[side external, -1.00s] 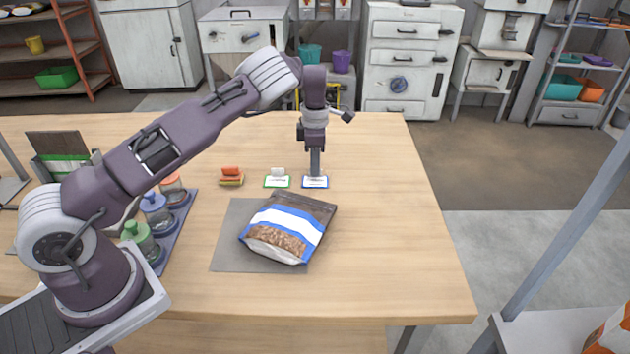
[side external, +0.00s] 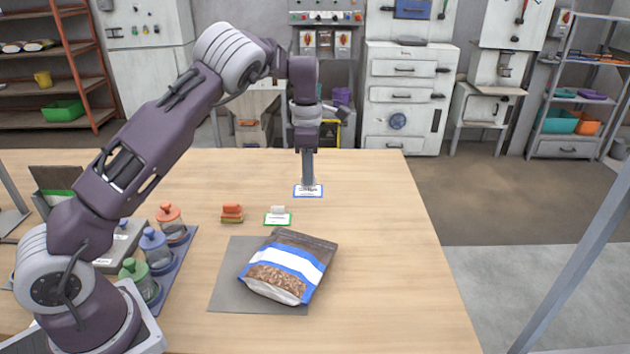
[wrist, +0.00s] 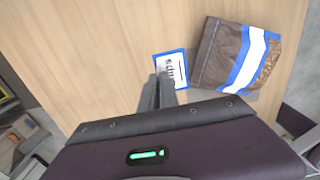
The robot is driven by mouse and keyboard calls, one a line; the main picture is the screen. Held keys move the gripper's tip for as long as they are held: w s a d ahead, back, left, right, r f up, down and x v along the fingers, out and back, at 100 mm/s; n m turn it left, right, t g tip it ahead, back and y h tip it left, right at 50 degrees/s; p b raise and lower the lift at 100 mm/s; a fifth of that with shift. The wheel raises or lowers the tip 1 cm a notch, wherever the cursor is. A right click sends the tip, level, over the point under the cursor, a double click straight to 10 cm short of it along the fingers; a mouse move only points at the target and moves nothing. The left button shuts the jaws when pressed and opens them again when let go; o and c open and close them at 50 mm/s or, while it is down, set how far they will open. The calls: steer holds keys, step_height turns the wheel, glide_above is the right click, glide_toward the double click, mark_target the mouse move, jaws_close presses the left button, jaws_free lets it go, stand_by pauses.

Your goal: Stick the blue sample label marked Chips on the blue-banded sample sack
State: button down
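The blue-edged label (side external: 309,193) hangs at the fingertips of my gripper (side external: 308,184), held above the table. It also shows in the wrist view (wrist: 178,70), where part of the word Chips is readable and the fingers (wrist: 165,88) cover one end. My gripper is shut on it; the exact grip point is hidden. The blue-banded sack (side external: 288,268) lies flat on a grey mat (side external: 228,275), nearer the camera than the label. Its white panel between blue stripes is bare. The sack also shows in the wrist view (wrist: 222,50), beside the label.
A green-edged label (side external: 278,219) with a white tab lies on the table left of my gripper. A tray of lidded jars (side external: 172,272) stands near my base. The table's right side is clear.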

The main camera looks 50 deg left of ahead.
steer(key=s+d+r+m, duration=0.1)
steer(key=s+d+m, duration=0.1)
steer(key=s+d, duration=0.4)
steer(key=s+d+r+m, duration=0.1)
steer(key=s+d+m, duration=0.15)
steer(key=s, duration=0.65)
steer(key=shift+w+d+f, duration=0.1)
steer(key=shift+d+f, duration=0.05)
steer(key=shift+f, duration=1)
steer(key=shift+w+d+f, duration=0.1)
steer(key=shift+d+f, duration=0.05)
steer(key=shift+f, duration=0.95)
steer(key=shift+w+d+f, duration=0.1)
steer(key=shift+d+f, duration=0.05)
steer(key=shift+f, duration=1)
steer(key=shift+f, duration=0.25)
steer(key=c, duration=1.5)
jaws_free()
steer(key=shift+c, duration=0.2)
step_height(320, 180, up, 7)
steer(key=shift+s, duration=0.1)
